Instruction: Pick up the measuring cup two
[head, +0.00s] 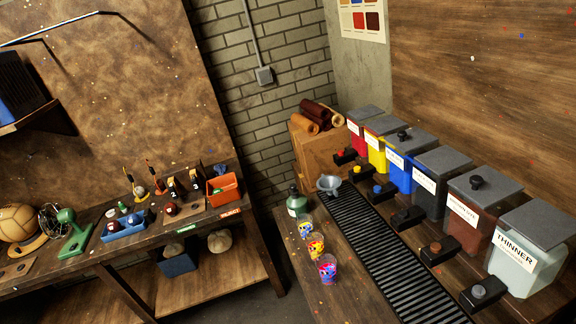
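Three small clear cups with colourful paint splashes stand upright in a row on the wooden bench on the right. The far cup (304,227) is beside a green bottle, the middle cup (315,247) shows yellow and red, and the near cup (327,270) shows red and blue. I see no readable number on any of them, so I cannot tell which is measuring cup two. The cups stand apart from each other and nothing covers them. My gripper is not in view.
A black slatted grate (395,262) runs right of the cups, with lidded paint containers (471,212) and their dispensers beyond. A green bottle (297,203) and a metal funnel (328,184) stand behind the cups. A cluttered workbench (110,251) is on the left, with an orange bin (223,191).

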